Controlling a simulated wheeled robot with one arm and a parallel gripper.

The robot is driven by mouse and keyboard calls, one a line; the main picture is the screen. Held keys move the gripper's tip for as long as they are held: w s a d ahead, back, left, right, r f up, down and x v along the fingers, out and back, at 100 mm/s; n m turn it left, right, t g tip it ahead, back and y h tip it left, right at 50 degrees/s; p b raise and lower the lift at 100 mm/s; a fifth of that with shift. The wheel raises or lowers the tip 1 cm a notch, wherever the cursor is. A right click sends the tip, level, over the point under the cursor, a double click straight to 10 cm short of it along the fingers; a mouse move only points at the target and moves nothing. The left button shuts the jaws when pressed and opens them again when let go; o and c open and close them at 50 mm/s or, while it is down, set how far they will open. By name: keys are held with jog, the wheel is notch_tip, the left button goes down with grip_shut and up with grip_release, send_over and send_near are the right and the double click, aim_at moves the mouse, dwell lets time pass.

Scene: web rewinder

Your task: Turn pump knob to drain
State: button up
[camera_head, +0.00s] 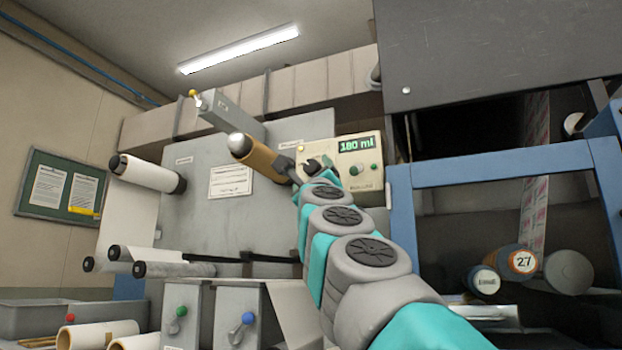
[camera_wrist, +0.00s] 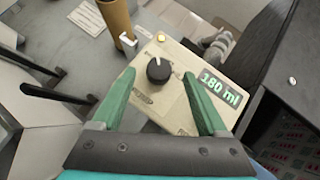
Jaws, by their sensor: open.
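The pump panel (camera_head: 370,180) is a cream box with a green display (camera_head: 357,143) reading 180 ml. In the wrist view, the panel (camera_wrist: 175,115) carries a round black knob (camera_wrist: 158,72) with a white pointer mark toward the top of the picture. Small labels sit near the knob, too blurred to read. My gripper (camera_wrist: 158,77) is open, with its green fingers on either side of the knob in the picture; I cannot tell whether they touch it. In the head view my arm covers the panel's left part, and the knob is not clearly seen.
A brown roll (camera_head: 258,157) sticks out left of the panel, close to my wrist. A yellow light (camera_wrist: 160,38) sits at the panel's edge. A blue frame (camera_head: 500,163) stands to the right. White rollers (camera_head: 148,174) and lever boxes (camera_head: 240,315) are at the left and below.

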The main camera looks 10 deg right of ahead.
jog(key=shift+b+v, duration=0.85)
jog(key=shift+v, duration=1.1)
jog(key=shift+a, duration=0.1)
jog(key=shift+a+f, duration=0.1)
